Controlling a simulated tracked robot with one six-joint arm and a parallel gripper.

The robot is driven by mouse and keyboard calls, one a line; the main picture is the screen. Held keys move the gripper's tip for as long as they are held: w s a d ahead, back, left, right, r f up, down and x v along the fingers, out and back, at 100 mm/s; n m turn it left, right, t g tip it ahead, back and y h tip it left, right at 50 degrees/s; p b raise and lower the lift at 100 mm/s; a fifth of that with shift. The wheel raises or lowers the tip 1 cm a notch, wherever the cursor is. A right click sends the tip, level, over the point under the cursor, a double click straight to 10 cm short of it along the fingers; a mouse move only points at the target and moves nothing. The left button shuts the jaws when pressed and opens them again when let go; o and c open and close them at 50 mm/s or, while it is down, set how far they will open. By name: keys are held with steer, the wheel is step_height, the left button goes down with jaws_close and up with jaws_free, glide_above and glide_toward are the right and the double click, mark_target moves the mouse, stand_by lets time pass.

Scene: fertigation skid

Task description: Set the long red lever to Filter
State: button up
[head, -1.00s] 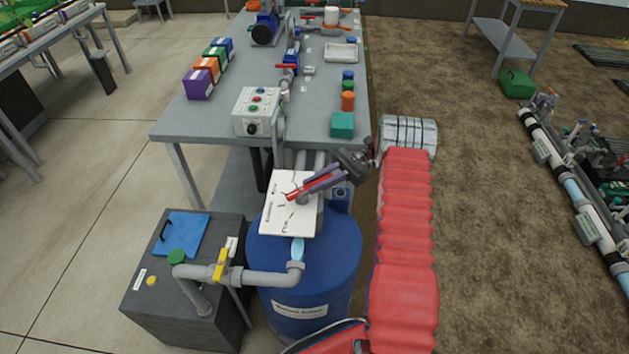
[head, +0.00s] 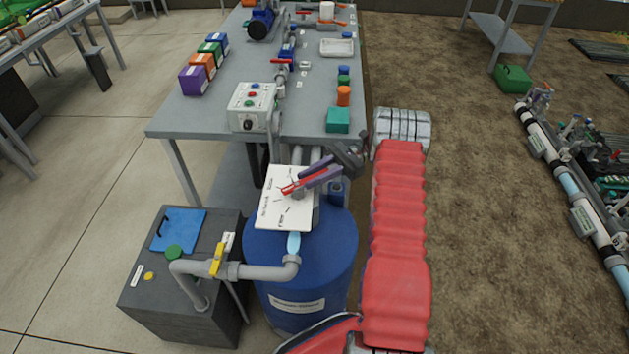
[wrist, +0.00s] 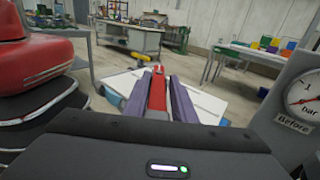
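The long red lever (head: 303,182) sits over a white plate (head: 270,215) with black markings, above the blue drum. The lettering is too small to read surely. The lever slants, its left end lower than its right end. My gripper (head: 312,175) reaches in from the upper right, with its purple fingers along both sides of the lever. In the wrist view the lever (wrist: 157,95) fills the space between the fingers, with little or no gap. My gripper looks shut on it. The fingers hide part of the plate.
The blue drum (head: 335,255) stands under the plate. A dark box (head: 180,320) and a grey pipe with a yellow handle (head: 217,260) are at lower left. The grey bench (head: 210,120) lies behind. A pressure gauge (wrist: 304,98) is close at right in the wrist view.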

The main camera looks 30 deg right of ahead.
steer(key=shift+d+r, duration=0.1)
steer(key=shift+r, duration=0.35)
steer(key=shift+c, duration=0.8)
steer(key=a+r+n+h, duration=0.1)
steer(key=a+r, duration=0.1)
steer(key=a+r+n+g+h, duration=0.1)
steer(key=a+r, duration=0.1)
steer(key=r, duration=0.1)
steer(key=a+r+h, duration=0.1)
steer(key=r+h, duration=0.1)
steer(key=shift+s+a+r+n, duration=0.35)
steer(key=shift+a+n, duration=0.05)
jaws_close()
steer(key=s+a+r+n+t+h, duration=0.1)
steer(key=s+a+r+n+h, duration=0.75)
steer(key=s+a+r, duration=0.35)
steer(key=s+r+n+t+h, duration=0.2)
steer(key=s+n+t+h, duration=0.3)
steer(key=s, duration=0.6)
steer(key=shift+s+d+r+n+t, duration=0.2)
steer(key=shift+s+n+t, duration=0.2)
steer(key=shift+t, duration=0.4)
steer(key=shift+d, duration=0.15)
